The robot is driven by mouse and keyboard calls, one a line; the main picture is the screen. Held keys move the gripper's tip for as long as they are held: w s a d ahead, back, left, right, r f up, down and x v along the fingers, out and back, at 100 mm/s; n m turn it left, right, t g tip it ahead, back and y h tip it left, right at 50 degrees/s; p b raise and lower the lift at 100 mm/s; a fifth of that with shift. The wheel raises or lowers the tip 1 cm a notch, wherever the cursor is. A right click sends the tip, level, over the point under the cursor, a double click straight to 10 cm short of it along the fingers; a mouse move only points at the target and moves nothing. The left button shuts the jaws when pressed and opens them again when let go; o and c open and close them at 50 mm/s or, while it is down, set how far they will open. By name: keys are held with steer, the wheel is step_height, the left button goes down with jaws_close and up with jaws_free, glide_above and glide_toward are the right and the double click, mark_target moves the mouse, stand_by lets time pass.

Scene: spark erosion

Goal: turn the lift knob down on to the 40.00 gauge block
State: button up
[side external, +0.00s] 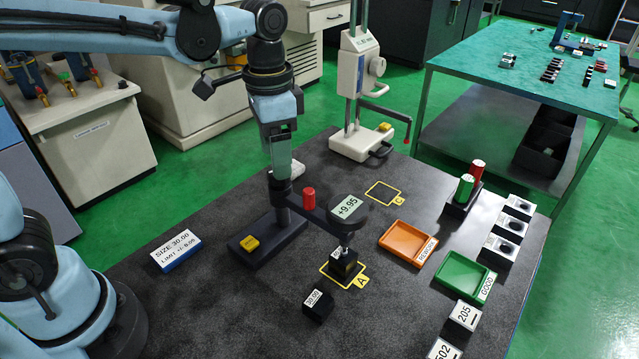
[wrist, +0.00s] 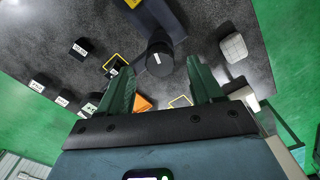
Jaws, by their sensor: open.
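The comparator stand has a round head (side external: 348,208) reading "+9.95". A dark block (side external: 343,268), its number unreadable, sits in yellow square A under the head's spindle; whether they touch is unclear. A second dark block (side external: 318,306), labelled 30.00, lies in front. A red upright cylinder (side external: 309,198) at the stand's arm may be the lift knob; I cannot be sure. My gripper (side external: 282,180) points down over the stand's column, left of the red cylinder. In the wrist view its fingers (wrist: 159,68) are apart, with a black round part (wrist: 160,56) between and beyond them.
The stand's base (side external: 267,240) carries a yellow button. An orange tray (side external: 388,241) and a green tray (side external: 445,280) are at right, beside a rack with red and green cylinders (side external: 466,185). A white height stand (side external: 348,145) is behind. The front-left table is mostly clear.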

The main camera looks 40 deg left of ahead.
step_height(320, 180, up, 9)
stand_by(0.4)
steer(key=shift+r, duration=0.1)
steer(key=s+a+f+n+t, duration=0.3)
steer(key=f, duration=0.2)
steer(key=s+a+f+n+t, duration=0.2)
steer(key=s+a+f+t, duration=0.1)
steer(key=f, duration=0.3)
steer(key=shift+n+t, duration=0.4)
steer(key=shift+t, duration=0.2)
steer(key=shift+c, duration=0.4)
stand_by(0.7)
